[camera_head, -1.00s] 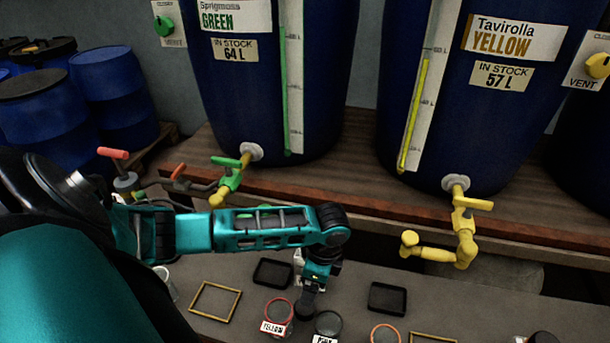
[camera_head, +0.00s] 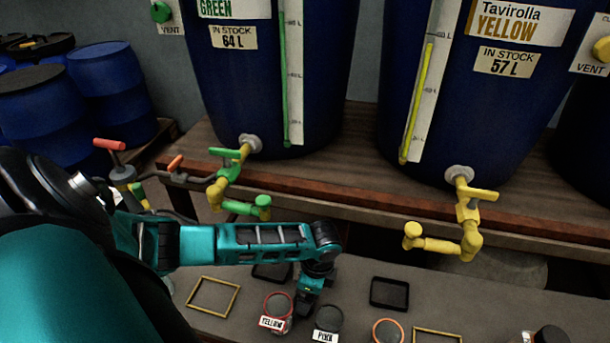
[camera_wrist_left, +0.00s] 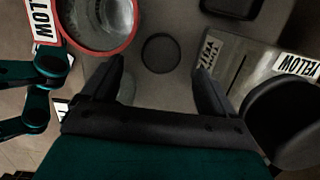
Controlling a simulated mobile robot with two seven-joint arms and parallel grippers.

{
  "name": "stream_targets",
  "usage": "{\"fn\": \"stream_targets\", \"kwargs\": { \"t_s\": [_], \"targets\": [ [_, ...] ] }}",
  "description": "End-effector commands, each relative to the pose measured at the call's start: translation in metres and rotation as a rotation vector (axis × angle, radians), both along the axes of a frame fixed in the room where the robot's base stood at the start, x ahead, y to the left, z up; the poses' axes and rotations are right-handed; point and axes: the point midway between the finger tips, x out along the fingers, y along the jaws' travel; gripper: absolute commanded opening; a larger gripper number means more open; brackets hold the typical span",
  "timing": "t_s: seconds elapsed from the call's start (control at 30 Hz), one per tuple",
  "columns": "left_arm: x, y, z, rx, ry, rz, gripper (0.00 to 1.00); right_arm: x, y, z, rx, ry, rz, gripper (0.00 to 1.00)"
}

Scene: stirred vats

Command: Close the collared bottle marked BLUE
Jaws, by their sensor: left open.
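No label reading BLUE shows in either view. My left gripper (camera_head: 303,308) is low over the grey bench, between a red-rimmed vessel marked YELLOW (camera_head: 277,304) and a dark round top with a PINK label (camera_head: 328,318). In the left wrist view the open, empty fingers (camera_wrist_left: 158,82) point toward a small dark disc (camera_wrist_left: 160,53) on the bench. The red-rimmed vessel (camera_wrist_left: 100,22) stands at upper left there, beside the left finger. A large dark round thing (camera_wrist_left: 285,115) is at right, beside labelled surfaces. My right gripper is not in view.
An orange ring (camera_head: 388,332), a black tray (camera_head: 389,293) and a yellow frame (camera_head: 213,296) lie on the bench. A black-capped jar (camera_head: 550,336) is at bottom right. The green tap (camera_head: 230,172) and yellow tap (camera_head: 467,215) jut out above the bench.

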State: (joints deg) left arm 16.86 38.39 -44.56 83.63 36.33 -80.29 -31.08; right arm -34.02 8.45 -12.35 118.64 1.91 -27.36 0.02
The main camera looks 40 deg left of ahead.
Motion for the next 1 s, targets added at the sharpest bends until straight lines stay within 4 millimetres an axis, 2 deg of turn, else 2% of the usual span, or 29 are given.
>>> {"fn": "stream_targets", "kwargs": {
  "t_s": [0.13,0.3,0.7,0.77,1.0],
  "targets": [
    [0.0,0.003,-0.027,0.001,0.002,0.002,0.88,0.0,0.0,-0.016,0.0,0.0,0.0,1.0],
    [0.0,0.005,-0.046,0.0,0.001,0.0,0.88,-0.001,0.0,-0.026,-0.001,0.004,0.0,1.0],
    [-0.001,0.007,-0.049,0.001,0.0,0.0,0.88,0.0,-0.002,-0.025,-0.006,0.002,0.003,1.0],
    [-0.001,0.007,-0.049,0.001,0.0,0.0,0.84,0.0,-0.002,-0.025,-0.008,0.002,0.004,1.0],
    [-0.001,0.007,-0.049,0.001,0.0,0.0,0.61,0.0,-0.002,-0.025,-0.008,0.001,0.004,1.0]
  ]
}}
